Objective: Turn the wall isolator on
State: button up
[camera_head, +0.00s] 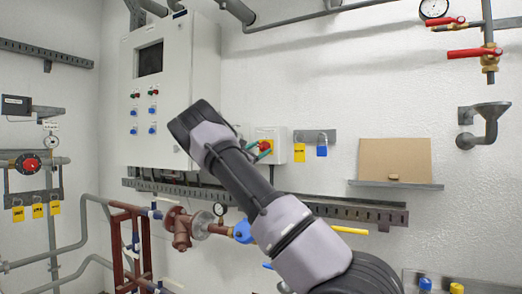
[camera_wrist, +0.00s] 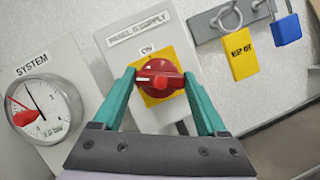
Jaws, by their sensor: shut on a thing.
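The wall isolator (camera_wrist: 157,83) is a red rotary knob on a yellow plate on a pale grey box, under a supply label and the word ON. In the wrist view its grip bar lies roughly across the picture, slightly tilted. My gripper (camera_wrist: 158,78) has its teal fingers shut on the knob, one at each end of the bar. In the head view the isolator box (camera_head: 281,144) is on the wall, and my gripper (camera_head: 258,151) reaches it from the left. My arm hides part of the box there.
A yellow tag (camera_wrist: 239,53) and a blue padlock (camera_wrist: 286,27) hang right of the isolator. A round gauge (camera_wrist: 43,110) marked SYSTEM is at left in the wrist view. A control cabinet (camera_head: 150,60) stands left of the isolator, and a shelf with a brown board (camera_head: 395,160) is right.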

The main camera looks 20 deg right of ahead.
jog(key=m+g, duration=0.2)
jog(key=m, duration=0.2)
jog(key=m+g, duration=0.1)
jog(key=m, duration=0.3)
jog(key=shift+w+r+g, duration=0.1)
jog(key=shift+g, duration=0.3)
jog(key=m+y, duration=0.1)
jog(key=m, duration=0.2)
jog(key=m+g+y, duration=0.1)
jog(key=m, duration=0.2)
jog(key=shift+g, duration=0.3)
jog(key=o, duration=1.3)
jog(key=shift+a, duration=0.1)
jog(key=v, duration=1)
jog(key=shift+a+r, duration=0.2)
jog(key=shift+a, duration=0.1)
